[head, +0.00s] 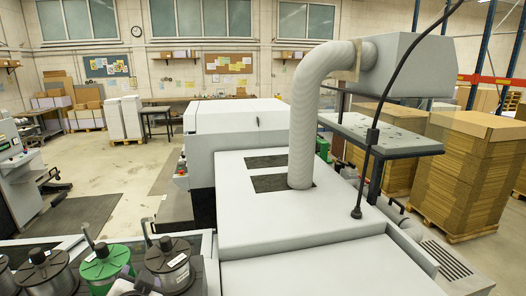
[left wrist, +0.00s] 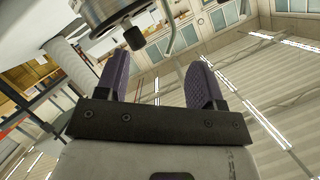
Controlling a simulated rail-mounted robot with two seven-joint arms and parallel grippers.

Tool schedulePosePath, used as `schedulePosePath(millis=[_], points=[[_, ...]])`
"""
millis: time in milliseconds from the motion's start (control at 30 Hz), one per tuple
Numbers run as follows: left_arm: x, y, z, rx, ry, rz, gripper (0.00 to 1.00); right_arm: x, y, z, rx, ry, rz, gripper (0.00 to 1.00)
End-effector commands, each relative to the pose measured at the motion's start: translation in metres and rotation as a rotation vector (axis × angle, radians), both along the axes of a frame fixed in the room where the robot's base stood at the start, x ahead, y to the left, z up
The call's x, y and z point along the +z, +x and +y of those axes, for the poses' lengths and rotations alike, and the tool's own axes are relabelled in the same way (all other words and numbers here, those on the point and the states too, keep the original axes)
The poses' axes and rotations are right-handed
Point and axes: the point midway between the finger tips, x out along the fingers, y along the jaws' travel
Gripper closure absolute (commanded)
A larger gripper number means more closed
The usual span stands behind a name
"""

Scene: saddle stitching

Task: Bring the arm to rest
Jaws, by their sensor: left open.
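My left gripper (left wrist: 155,62) shows in the left wrist view with its two purple, textured fingers spread apart. It is open, and nothing is between the fingers. A metal canister with a dark lid and knob (left wrist: 108,12) is beyond the fingertips, apart from them, at the top of that view. In the head view, what looks like part of my left gripper (head: 126,284) shows at the bottom edge, between a green canister (head: 103,265) and a dark-lidded metal canister (head: 170,265). My right gripper is in neither view.
A large pale machine (head: 260,215) with a ribbed hose (head: 303,115) and a hanging black cable (head: 372,135) fills the middle of the head view. Cardboard stacks (head: 470,165) stand on pallets at right. Open floor (head: 110,175) lies at left, by a grey cabinet (head: 18,175).

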Motion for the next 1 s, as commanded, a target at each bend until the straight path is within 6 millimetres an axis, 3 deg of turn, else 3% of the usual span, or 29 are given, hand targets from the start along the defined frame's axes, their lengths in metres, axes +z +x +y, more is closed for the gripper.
schedulePosePath(millis=[133,267,400,800,1000], points=[[-0.031,-0.039,-0.024,-0.072,-0.267,0.011,0.38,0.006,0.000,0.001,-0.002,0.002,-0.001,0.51],[-0.064,-0.075,-0.038,-0.129,-0.377,0.081,0.38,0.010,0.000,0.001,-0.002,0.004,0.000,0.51],[-0.105,-0.123,-0.048,-0.175,-0.456,0.187,0.38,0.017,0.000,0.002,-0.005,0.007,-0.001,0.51],[-0.233,-0.283,-0.047,-0.065,-0.565,0.591,0.38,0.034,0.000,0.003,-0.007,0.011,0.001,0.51],[-0.265,-0.340,-0.049,-0.020,-0.579,0.738,0.38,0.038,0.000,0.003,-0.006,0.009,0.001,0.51]])
